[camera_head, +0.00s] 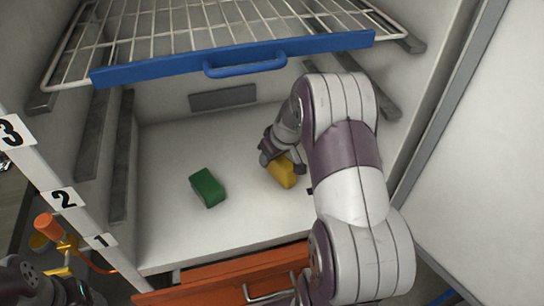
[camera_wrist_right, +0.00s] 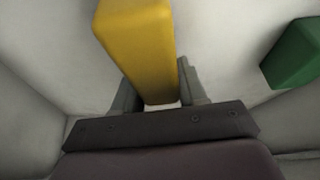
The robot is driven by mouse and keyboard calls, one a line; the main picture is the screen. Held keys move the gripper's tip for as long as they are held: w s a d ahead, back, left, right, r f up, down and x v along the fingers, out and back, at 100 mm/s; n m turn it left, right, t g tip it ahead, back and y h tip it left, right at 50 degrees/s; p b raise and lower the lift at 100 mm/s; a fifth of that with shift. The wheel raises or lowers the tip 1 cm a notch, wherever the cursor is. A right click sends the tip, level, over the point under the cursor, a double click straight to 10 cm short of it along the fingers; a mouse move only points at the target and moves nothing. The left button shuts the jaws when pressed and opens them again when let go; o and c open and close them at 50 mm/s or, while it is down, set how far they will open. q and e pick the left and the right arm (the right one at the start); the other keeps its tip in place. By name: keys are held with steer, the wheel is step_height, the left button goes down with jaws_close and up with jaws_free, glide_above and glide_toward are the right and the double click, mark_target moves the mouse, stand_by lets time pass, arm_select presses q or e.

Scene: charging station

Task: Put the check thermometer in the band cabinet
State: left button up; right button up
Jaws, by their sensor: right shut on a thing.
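A yellow block (camera_head: 283,172) is on or just above the white floor inside the open cabinet (camera_head: 160,235). My right gripper (camera_head: 281,163) reaches down into the cabinet and is shut on the yellow block. In the right wrist view the yellow block (camera_wrist_right: 143,45) sits between the two fingers (camera_wrist_right: 157,90). A green block (camera_head: 207,188) lies to its left, apart from it, and also shows in the right wrist view (camera_wrist_right: 296,55). I cannot tell which thing is the check thermometer. Part of my left gripper (camera_head: 45,285) shows at the bottom left; its jaws cannot be made out.
A wire rack with a blue front bar (camera_head: 150,70) and handle hangs above the cabinet floor. An orange drawer front (camera_head: 215,275) is below. Labels 3, 2 and 1 (camera_head: 65,198) mark the left post. An orange-capped item (camera_head: 48,225) with a cable stands outside, left.

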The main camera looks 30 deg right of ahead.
mark_target(284, 161)
steer(key=shift+f, duration=0.15)
steer(key=o, duration=1.1)
steer(key=shift+r, duration=0.4)
steer(key=p+v, duration=0.2)
steer(key=v, duration=0.9)
steer(key=shift+s+r, duration=0.25)
